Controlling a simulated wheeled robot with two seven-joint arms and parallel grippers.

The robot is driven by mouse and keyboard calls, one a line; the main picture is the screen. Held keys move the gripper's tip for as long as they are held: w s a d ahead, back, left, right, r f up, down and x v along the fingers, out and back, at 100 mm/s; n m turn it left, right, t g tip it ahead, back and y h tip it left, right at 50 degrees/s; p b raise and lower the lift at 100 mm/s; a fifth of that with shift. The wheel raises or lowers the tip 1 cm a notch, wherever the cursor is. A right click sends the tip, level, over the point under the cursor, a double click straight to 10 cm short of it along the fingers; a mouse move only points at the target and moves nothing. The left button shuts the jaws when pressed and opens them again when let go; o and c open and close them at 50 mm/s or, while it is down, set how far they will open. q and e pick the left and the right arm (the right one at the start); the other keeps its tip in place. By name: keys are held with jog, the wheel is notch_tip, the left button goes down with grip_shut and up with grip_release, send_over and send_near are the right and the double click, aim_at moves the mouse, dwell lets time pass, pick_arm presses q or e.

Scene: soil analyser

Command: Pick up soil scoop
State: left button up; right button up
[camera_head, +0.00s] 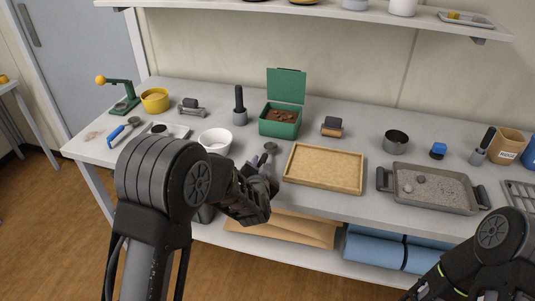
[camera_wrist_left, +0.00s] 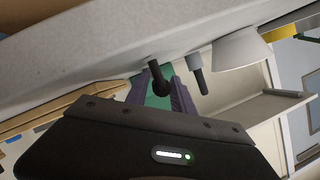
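The soil scoop (camera_head: 270,148) appears to be the small grey round-ended tool at the table's front edge, left of the wooden tray. Its lower part is hidden by my left gripper (camera_head: 263,168), which is right at it. In the left wrist view a dark handle with a rounded end (camera_wrist_left: 159,80) shows between the tips of the two purple fingers of my left gripper (camera_wrist_left: 162,95). The fingers stand apart, and I see no contact with the handle. My right arm shows at the lower right of the head view, its fingers out of view.
A wooden tray (camera_head: 323,168) is close to the right of the left gripper. A white bowl (camera_head: 215,139) is close to its left. A green box of soil (camera_head: 280,122) and a black-handled tool (camera_head: 239,108) stand behind. A grey pan (camera_head: 430,190) is farther right.

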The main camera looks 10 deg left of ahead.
pick_arm(q)
jog(key=shift+c, duration=0.2)
dwell(0.4)
grip_shut()
